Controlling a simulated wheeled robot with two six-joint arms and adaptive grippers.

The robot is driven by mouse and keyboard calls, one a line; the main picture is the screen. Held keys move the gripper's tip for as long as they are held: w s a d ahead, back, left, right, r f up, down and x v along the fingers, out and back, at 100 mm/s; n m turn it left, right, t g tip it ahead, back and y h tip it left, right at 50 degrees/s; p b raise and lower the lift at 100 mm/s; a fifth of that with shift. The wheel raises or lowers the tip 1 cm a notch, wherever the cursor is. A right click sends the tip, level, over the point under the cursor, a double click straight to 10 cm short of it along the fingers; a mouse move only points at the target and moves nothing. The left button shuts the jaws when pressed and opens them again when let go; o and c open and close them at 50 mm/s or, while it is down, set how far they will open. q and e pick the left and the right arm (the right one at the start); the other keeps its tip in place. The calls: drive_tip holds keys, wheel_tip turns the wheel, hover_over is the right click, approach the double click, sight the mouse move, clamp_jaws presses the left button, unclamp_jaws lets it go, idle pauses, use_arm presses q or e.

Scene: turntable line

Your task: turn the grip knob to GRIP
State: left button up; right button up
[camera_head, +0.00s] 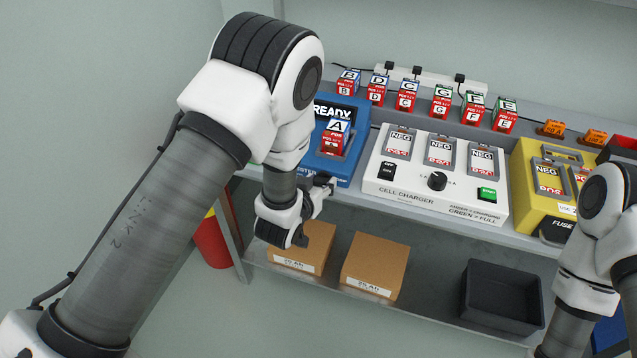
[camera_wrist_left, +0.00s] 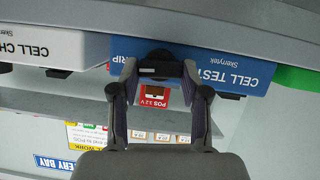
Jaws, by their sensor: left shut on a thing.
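The blue cell tester (camera_head: 346,168) stands at the left end of the bench, with cell A (camera_head: 335,138) in its bay. Its dark grip knob (camera_wrist_left: 160,56) is on the front face in the left wrist view, beside lettering of which "RIP" shows. That view is upside down. My left gripper (camera_head: 326,184) is at the tester's front, and its fingertips in the left wrist view (camera_wrist_left: 161,70) are on either side of the knob, shut on it. In the head view the gripper hides the knob. The knob's pointer direction cannot be made out. My right gripper is out of view.
The white cell charger (camera_head: 450,205) stands right of the tester, and a yellow unit (camera_head: 530,190) beyond it. Several lettered cells (camera_head: 442,103) line the back ledge. Below are two cardboard boxes (camera_head: 375,262) and a dark bin (camera_head: 503,297). My right arm is at the right edge.

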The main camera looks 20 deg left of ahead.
use_arm(q)
drive_tip(key=shift+d+m+y, duration=0.1)
drive_tip(key=shift+m+y, duration=0.3)
idle(0.3)
drive_tip(key=o, duration=1.1)
drive_tip(key=shift+o, duration=0.2)
drive_tip(key=shift+s, duration=0.1)
drive_tip(key=v, duration=0.7)
drive_tip(key=shift+s, duration=0.15)
drive_tip(key=shift+r, duration=0.15)
